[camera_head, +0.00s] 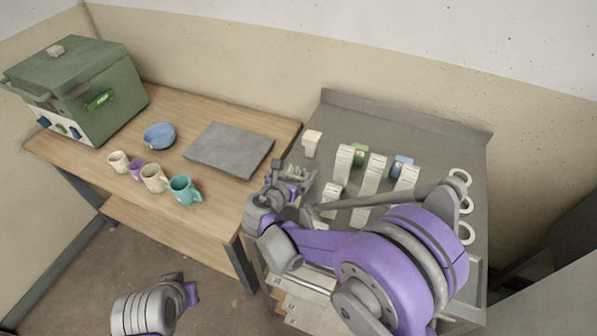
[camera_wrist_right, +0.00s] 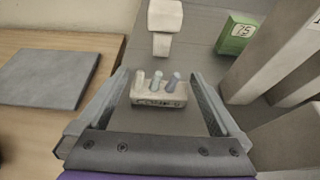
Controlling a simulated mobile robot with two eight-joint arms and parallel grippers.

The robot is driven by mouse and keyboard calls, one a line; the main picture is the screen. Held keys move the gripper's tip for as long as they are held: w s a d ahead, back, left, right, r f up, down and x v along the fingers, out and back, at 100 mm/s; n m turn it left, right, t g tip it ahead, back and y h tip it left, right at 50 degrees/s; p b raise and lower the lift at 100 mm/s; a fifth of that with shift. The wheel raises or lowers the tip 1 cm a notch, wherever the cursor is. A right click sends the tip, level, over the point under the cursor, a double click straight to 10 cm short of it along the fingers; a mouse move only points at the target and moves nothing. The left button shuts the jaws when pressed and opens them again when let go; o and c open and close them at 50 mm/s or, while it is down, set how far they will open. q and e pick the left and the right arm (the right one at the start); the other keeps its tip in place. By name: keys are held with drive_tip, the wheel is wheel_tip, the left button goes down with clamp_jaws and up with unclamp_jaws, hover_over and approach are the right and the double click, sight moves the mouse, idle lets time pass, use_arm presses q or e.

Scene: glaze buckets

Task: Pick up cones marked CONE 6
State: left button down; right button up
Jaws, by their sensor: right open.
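In the right wrist view, a small pale block (camera_wrist_right: 158,98) with faint lettering that appears to read CONE 6 holds three small cones (camera_wrist_right: 157,80), whitish, grey-green and blue-grey. It stands on the grey cart top. My right gripper (camera_wrist_right: 163,108) is open, with one finger on each side of the block and gaps showing between them. In the head view my right gripper (camera_head: 296,184) is over the left side of the cart (camera_head: 440,135), and the block is hard to make out there. Part of my left arm shows at the bottom left; its gripper fingers do not show.
A white post-like object (camera_head: 312,144) stands behind the block. Tall white pieces (camera_head: 372,174), a green box (camera_wrist_right: 236,36) and a blue box (camera_head: 402,164) stand to the right. White rings (camera_head: 460,178) lie at the right. A wooden table (camera_head: 215,210) holds mugs, a bowl, a slab and a kiln.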

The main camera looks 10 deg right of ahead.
drive_tip(key=shift+s, duration=0.1)
drive_tip(key=shift+c, duration=1)
drive_tip(key=c, duration=0.9)
